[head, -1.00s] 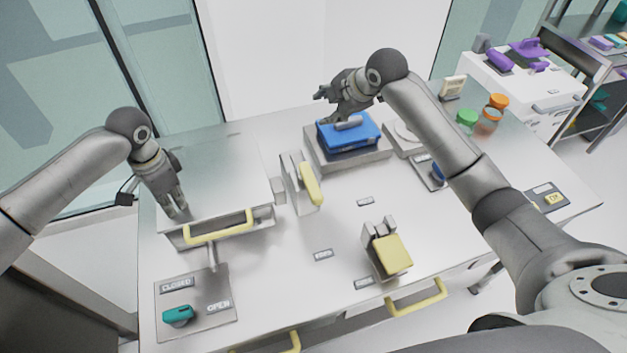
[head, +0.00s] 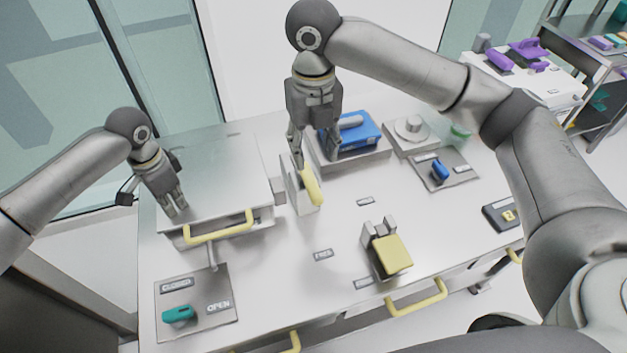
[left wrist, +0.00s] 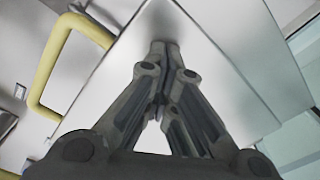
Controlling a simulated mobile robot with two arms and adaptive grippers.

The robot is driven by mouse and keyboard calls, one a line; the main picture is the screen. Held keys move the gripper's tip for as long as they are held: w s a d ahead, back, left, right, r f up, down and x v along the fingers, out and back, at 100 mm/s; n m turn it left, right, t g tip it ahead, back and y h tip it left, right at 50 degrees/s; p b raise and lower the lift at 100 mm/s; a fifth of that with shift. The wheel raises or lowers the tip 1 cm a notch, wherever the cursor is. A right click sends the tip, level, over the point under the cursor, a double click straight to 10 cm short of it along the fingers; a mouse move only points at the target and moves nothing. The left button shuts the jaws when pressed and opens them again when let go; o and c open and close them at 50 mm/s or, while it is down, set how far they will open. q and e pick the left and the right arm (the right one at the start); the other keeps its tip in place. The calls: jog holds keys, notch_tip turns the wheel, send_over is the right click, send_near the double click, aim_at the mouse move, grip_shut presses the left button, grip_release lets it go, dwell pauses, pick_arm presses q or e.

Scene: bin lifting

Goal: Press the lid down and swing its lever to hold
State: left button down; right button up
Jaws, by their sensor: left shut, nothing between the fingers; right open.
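The lid (head: 215,165) is a broad metallic plate with a yellow handle (head: 220,228) along its front, at the left of the table in the head view. My left gripper (head: 176,212) is shut and empty, with its fingertips on or just above the lid's front-left part. The lid (left wrist: 215,60) and handle (left wrist: 45,75) also show in the left wrist view, around the shut fingers (left wrist: 160,50); contact cannot be told for sure. A lever with a yellow grip (head: 311,187) stands on an upright grey bracket right of the lid. My right gripper (head: 298,155) is open, pointing down at the lever's top end.
A blue case (head: 362,138) on a grey block stands behind the lever. A yellow-padded clamp (head: 392,256) stands at front right. A teal knob (head: 178,315) sits on a plate marked CLOSED and OPEN. A blue knob (head: 441,170) is further right.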

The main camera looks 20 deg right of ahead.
aim_at(313, 186)
notch_tip(313, 186, down, 11)
jog(key=shift+r, duration=0.2)
grip_shut()
dwell(0.4)
